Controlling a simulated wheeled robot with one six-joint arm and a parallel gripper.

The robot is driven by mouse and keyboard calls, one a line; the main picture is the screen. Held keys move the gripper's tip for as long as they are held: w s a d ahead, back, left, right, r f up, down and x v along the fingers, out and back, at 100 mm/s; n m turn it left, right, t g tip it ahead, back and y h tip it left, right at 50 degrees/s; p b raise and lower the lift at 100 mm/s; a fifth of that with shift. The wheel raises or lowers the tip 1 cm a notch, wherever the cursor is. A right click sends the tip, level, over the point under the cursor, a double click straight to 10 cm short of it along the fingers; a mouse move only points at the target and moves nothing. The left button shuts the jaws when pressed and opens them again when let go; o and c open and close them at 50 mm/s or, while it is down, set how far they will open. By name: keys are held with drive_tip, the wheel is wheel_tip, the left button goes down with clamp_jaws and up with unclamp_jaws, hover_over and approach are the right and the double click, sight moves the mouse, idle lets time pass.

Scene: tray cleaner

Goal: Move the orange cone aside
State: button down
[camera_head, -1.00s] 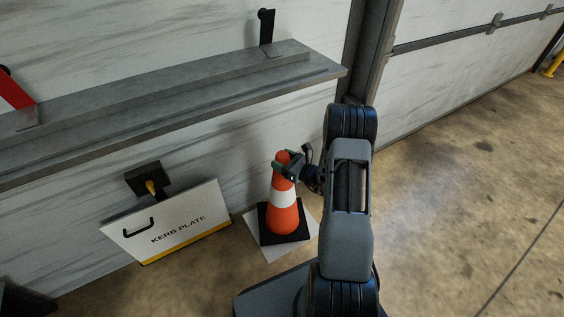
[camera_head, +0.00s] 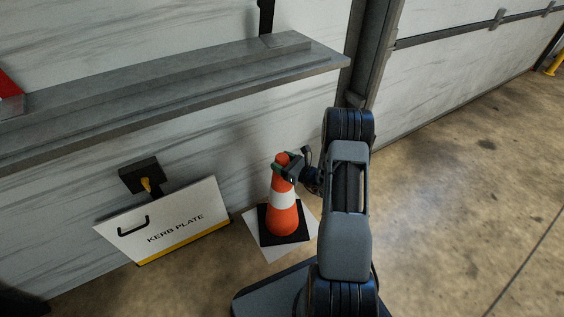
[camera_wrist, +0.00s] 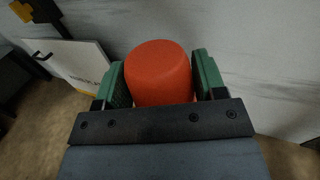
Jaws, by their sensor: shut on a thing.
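The orange cone (camera_head: 283,218) has a white band and a black square base (camera_head: 300,235). It stands upright on a pale square (camera_head: 256,240) on the floor, close to the wall. My gripper (camera_head: 287,168) is shut on the cone near its top, reaching in from the right. In the wrist view the cone's orange top (camera_wrist: 158,72) sits between the two green finger pads, one on each side. The cone's lower part is hidden in that view.
A white board marked KERB PLATE (camera_head: 172,222) leans left of the cone, with a black and yellow fixture (camera_head: 140,176) behind it. A grey ledge (camera_head: 180,85) runs along the wall above. Floor (camera_head: 455,200) to the right is open.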

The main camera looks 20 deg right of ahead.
drive_tip(key=shift+c, duration=0.9)
unclamp_jaws()
